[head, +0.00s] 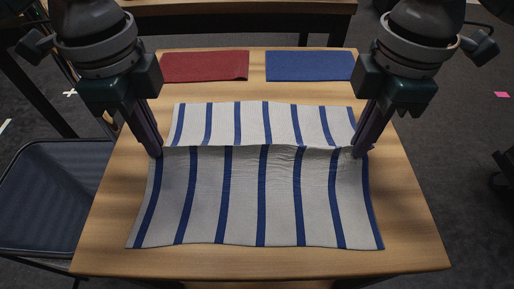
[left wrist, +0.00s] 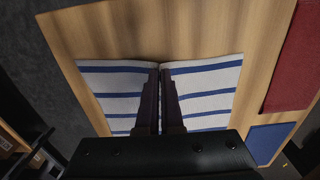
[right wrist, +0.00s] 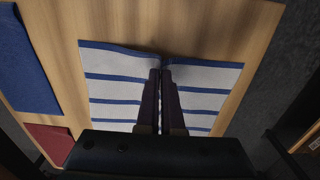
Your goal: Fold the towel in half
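A white towel with blue stripes (head: 210,200) lies spread over the wooden table, with a raised ridge running across it from side to side. My left gripper (head: 157,153) is shut on the towel's left edge at the ridge. My right gripper (head: 358,152) is shut on its right edge at the ridge. In the left wrist view the towel (left wrist: 205,88) shows on both sides of the closed fingers (left wrist: 160,72). In the right wrist view the towel (right wrist: 115,88) is likewise pinched between the fingers (right wrist: 162,72).
A folded red cloth (head: 204,66) and a blue cloth (head: 310,66) lie at the table's far edge. The wooden table (head: 415,225) has bare strips around the towel. A dark chair (head: 45,195) stands at the left.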

